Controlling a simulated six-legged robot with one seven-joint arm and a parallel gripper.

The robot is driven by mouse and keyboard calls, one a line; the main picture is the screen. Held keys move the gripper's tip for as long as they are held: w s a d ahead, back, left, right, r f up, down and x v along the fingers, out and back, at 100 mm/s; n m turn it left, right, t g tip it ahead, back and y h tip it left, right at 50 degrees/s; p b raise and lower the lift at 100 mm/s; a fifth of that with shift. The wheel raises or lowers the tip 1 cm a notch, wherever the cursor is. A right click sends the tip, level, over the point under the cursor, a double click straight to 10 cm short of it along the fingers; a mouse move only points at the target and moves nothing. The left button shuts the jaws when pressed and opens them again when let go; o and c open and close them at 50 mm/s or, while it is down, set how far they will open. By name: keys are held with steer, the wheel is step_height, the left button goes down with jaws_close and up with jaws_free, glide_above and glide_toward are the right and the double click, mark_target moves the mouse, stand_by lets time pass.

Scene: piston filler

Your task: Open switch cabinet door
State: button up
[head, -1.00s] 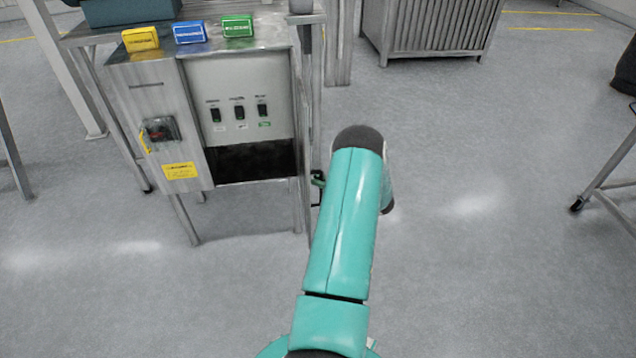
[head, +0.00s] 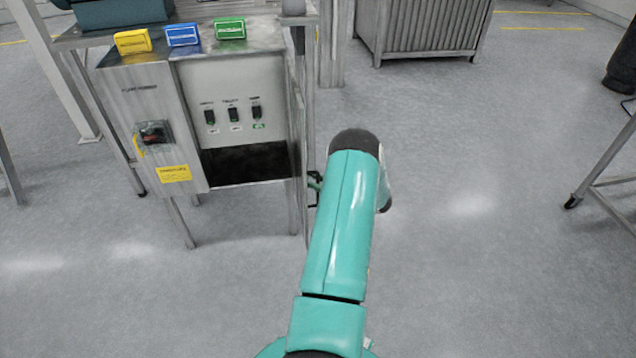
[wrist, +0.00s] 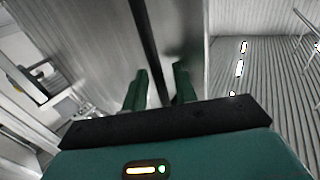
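The switch cabinet (head: 150,95) stands at left in the head view, with a rotary switch (head: 153,134) and yellow label on its front. A recessed panel (head: 235,100) with three switches shows beside them. A thin upright metal panel (head: 299,150), seen nearly edge-on at the cabinet's right side, looks like the door standing open. My gripper (head: 315,188) is at this panel's right, mostly hidden by my arm. In the wrist view, my gripper's (wrist: 160,88) fingers stand apart on either side of a dark upright bar (wrist: 147,40); firm contact is not visible.
Yellow, blue and green boxes (head: 182,35) sit on the cabinet top. A ribbed metal unit (head: 420,30) stands at the back. A wheeled metal frame (head: 605,180) is at right. The floor between is clear.

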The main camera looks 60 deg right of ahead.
steer(key=s, duration=1.3)
steer(key=shift+s+d, duration=0.35)
steer(key=shift+d, duration=0.1)
